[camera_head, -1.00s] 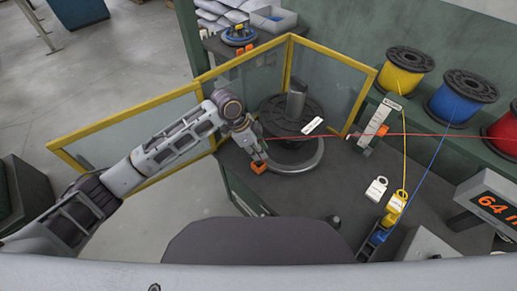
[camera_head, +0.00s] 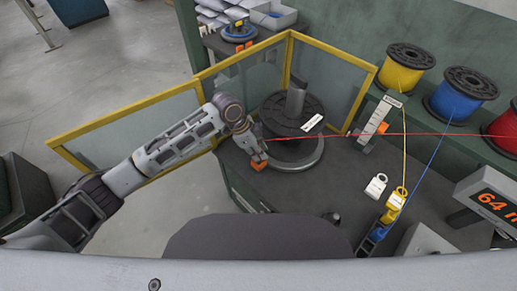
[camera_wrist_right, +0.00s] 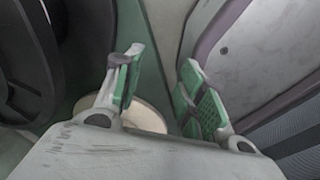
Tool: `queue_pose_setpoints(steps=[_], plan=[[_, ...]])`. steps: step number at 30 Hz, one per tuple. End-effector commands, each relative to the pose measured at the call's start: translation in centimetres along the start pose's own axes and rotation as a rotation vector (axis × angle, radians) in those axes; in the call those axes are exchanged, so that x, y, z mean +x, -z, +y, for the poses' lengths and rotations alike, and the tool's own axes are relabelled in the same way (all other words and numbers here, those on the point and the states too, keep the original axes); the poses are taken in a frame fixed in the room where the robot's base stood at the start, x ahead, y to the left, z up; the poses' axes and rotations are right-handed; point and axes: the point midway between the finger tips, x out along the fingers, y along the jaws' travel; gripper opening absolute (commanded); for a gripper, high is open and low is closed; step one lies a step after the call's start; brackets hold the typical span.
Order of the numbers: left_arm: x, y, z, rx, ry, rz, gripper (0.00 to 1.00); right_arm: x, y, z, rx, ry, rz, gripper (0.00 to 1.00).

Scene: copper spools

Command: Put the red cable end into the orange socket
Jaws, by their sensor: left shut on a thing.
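The red cable (camera_head: 420,134) runs left from the red spool (camera_head: 508,130), past the ruled stand, to my left gripper (camera_head: 258,157). My left gripper is shut on the red cable end, which its fingers hide, at the left edge of the dark winding drum (camera_head: 292,108). An orange patch shows at its fingertips; I cannot tell whether it is finger pads or another part. An orange piece (camera_head: 382,128) sits by the stand; I cannot tell whether it is the orange socket. My right gripper (camera_wrist_right: 160,82) shows green pads apart, with nothing between them.
A yellow-framed guard (camera_head: 240,69) stands behind and left of the drum. Yellow (camera_head: 404,70) and blue (camera_head: 460,95) spools stand on the right; their cables run down to clips near the front. A display (camera_head: 490,205) is at right. The dark bench between is mostly clear.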

Motion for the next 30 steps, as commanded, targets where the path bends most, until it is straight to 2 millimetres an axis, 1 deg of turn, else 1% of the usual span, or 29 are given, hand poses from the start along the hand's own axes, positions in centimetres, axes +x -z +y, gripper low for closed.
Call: queue_pose_setpoints(steps=[12, 21, 22, 27, 28, 30], plan=[[1.1, -0.4, 0.1, 0.001, -0.001, 0.001, 0.00, 0.0, 0.1, 0.0, 0.000, 0.000, 0.001, 0.40], [1.2, -0.5, 0.0, 0.001, 0.000, 0.001, 0.00, 0.0, -0.4, -0.1, 0.000, 0.001, -0.004, 0.40], [1.2, -0.5, 0.0, 0.001, 0.000, 0.001, 0.26, 0.0, -0.5, -0.1, 0.000, 0.001, -0.005, 0.40], [1.2, -0.5, 0.0, 0.001, 0.000, 0.001, 0.48, 0.0, -0.8, -0.2, 0.000, 0.002, -0.008, 0.40], [1.2, -0.5, 0.0, 0.001, 0.000, 0.001, 0.50, 0.0, -0.8, -0.2, 0.000, 0.002, -0.008, 0.40], [1.2, -0.5, 0.0, 0.001, 0.000, 0.001, 0.50, 0.0, -0.8, -0.2, 0.000, 0.002, -0.008, 0.40]])
